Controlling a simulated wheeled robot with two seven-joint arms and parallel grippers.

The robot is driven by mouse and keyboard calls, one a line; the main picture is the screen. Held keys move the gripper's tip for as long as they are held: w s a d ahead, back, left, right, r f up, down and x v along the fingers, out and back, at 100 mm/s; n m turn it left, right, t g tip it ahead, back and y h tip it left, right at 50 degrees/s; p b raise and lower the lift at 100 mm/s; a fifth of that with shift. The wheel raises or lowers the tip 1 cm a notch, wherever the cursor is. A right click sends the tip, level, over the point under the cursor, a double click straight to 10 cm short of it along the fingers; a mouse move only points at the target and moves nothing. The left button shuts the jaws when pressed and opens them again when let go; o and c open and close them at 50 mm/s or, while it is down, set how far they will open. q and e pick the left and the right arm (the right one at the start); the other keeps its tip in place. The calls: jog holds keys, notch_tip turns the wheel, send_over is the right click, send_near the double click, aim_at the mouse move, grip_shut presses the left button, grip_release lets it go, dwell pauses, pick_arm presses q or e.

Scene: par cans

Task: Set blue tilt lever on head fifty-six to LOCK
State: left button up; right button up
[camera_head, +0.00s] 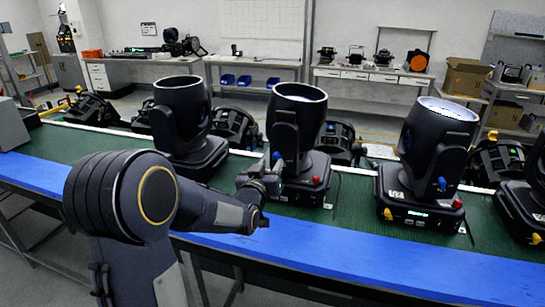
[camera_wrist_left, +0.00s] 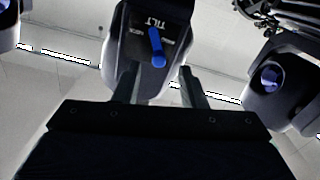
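The middle moving head (camera_head: 297,125) stands upright on the green belt, with a blue tilt lever (camera_head: 276,156) low on its yoke. In the left wrist view the blue lever (camera_wrist_left: 157,47) stands out from a dark panel marked TILT, which appears upside down. The small labels beside the lever are too blurred to read. My left gripper (camera_head: 270,172) is in front of this head; its two fingers (camera_wrist_left: 160,88) are apart with nothing between their tips, and the lever lies beyond them. No head number is legible. My right gripper is not in view.
Other heads stand on the green belt (camera_head: 346,205): one to the left (camera_head: 183,120) and one to the right (camera_head: 433,155), which also has a blue lever (camera_head: 441,184). A red knob (camera_head: 317,181) sits on the middle head's base. A blue strip (camera_head: 370,258) edges the belt.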

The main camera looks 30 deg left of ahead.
aim_at(275, 158)
pick_arm(q)
jog(key=shift+p+x, duration=0.4)
jog(key=shift+x, duration=1.45)
grip_shut()
